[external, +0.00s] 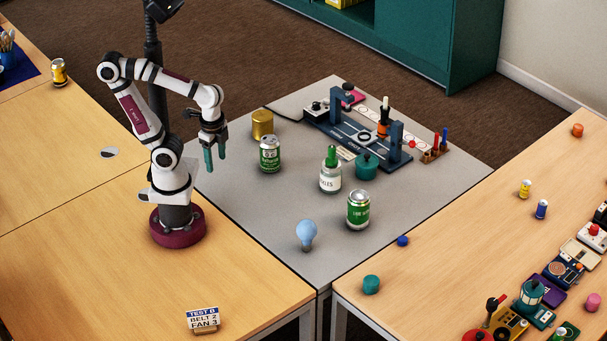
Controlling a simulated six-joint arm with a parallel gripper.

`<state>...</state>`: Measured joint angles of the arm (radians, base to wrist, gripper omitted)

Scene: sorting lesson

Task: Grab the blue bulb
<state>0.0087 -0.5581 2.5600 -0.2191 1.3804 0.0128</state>
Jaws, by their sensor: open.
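A light blue bulb (306,233) stands base down near the front corner of the grey table (240,200). My gripper (216,158) hangs over the left part of the grey table, with its teal fingers pointing down. It is open and empty. The bulb is apart from it, lower and to the right in the picture. Nothing hides the bulb.
A green and silver can (358,210) stands right of the bulb. Another can (270,154), a gold tin (262,124) and a dark blue rig (352,135) stand farther back. Bare grey surface lies between my gripper and the bulb.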

